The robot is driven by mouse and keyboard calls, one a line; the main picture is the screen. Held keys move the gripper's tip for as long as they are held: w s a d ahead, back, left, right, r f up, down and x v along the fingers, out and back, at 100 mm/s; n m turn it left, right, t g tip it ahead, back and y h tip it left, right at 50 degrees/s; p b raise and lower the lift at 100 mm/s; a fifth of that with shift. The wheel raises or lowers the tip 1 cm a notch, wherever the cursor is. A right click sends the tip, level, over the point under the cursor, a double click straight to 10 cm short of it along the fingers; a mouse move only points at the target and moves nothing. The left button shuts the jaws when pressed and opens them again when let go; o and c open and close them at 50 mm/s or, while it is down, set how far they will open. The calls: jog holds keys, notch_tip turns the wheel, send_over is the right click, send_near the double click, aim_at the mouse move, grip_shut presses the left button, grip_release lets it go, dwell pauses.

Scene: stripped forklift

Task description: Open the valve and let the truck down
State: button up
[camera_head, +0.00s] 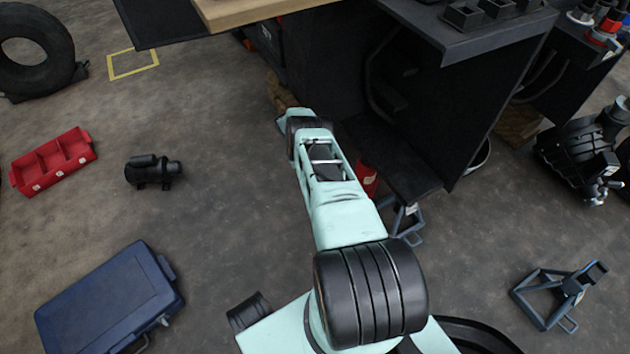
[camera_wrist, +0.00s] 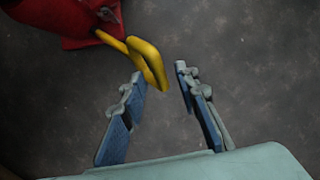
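The stripped forklift truck (camera_head: 510,95) is a dark body with open bays at the upper right of the head view. A red jack (camera_head: 367,180) stands by its underside, partly hidden by my arm. In the wrist view a red body (camera_wrist: 65,18), probably this jack, is at the upper left, with a bent yellow lever (camera_wrist: 148,60) reaching down and right from it. My gripper (camera_wrist: 161,74) is open; the lever's bent end shows between its fingers, closer to the left one. I cannot tell the depth gap. No separate valve can be made out. My gripper is hidden in the head view.
One blue-grey jack stand (camera_head: 405,222) is beside my arm under the truck's edge; another (camera_head: 558,292) stands at the lower right. A blue case (camera_head: 110,302), a black motor (camera_head: 153,171), a red tray (camera_head: 53,160) and a tyre (camera_head: 35,50) lie left. Floor between is clear.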

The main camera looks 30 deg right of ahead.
jog(key=v, duration=1.2)
